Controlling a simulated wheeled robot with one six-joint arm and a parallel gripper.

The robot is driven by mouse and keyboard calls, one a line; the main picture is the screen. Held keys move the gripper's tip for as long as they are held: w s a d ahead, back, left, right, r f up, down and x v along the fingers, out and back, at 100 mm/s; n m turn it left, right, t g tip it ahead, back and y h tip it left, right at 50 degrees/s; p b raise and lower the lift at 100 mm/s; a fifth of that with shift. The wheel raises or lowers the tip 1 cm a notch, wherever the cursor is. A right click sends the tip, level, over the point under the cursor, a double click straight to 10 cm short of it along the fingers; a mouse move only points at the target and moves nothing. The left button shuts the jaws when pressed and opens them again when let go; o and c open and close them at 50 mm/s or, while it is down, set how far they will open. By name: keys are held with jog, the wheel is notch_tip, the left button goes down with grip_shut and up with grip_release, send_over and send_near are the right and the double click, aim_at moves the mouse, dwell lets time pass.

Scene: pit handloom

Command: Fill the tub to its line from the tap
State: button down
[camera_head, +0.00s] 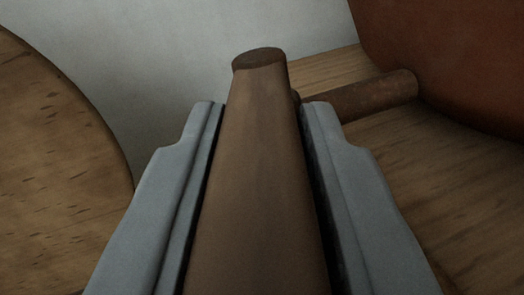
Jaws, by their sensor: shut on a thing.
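My gripper (262,108) is shut on a smooth brown rod (262,170) with a flat darker end. The rod runs away from the camera between the two grey fingers and its end sticks out past their tips. Behind it on the right, a brown round stub (365,97) joins a large reddish-brown rounded body (455,55), cut off by the frame. The rod hides the stub's near end, so I cannot tell whether rod and stub join. I cannot tell which of these belongs to the tap. No tub with a line and no water can be made out.
A round-edged wooden thing (55,170) fills the left side, cut off by the frame. A wooden surface (465,200) lies under the reddish-brown body. A plain pale grey surface (180,50) is behind, with open room left of the rod's end.

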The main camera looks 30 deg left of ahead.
jog(key=shift+w+d+r+n+g+y, duration=0.15)
jog(key=shift+d+n+g+y, duration=0.15)
jog(key=shift+n+y, duration=0.35)
jog(key=shift+w+d+f+n+g+y, duration=0.1)
jog(key=shift+d+n+g+y, duration=0.15)
jog(key=shift+n+g+y, duration=0.4)
jog(key=shift+w+d+r+n+g+y, duration=0.15)
jog(key=shift+d+n+y, duration=0.15)
jog(key=shift+y, duration=0.6)
jog(key=c, duration=1.2)
grip_release()
jog(key=shift+f, duration=0.1)
jog(key=shift+c, duration=0.2)
jog(key=v, duration=1.7)
jog(key=shift+d, duration=0.2)
jog(key=shift+s, duration=0.15)
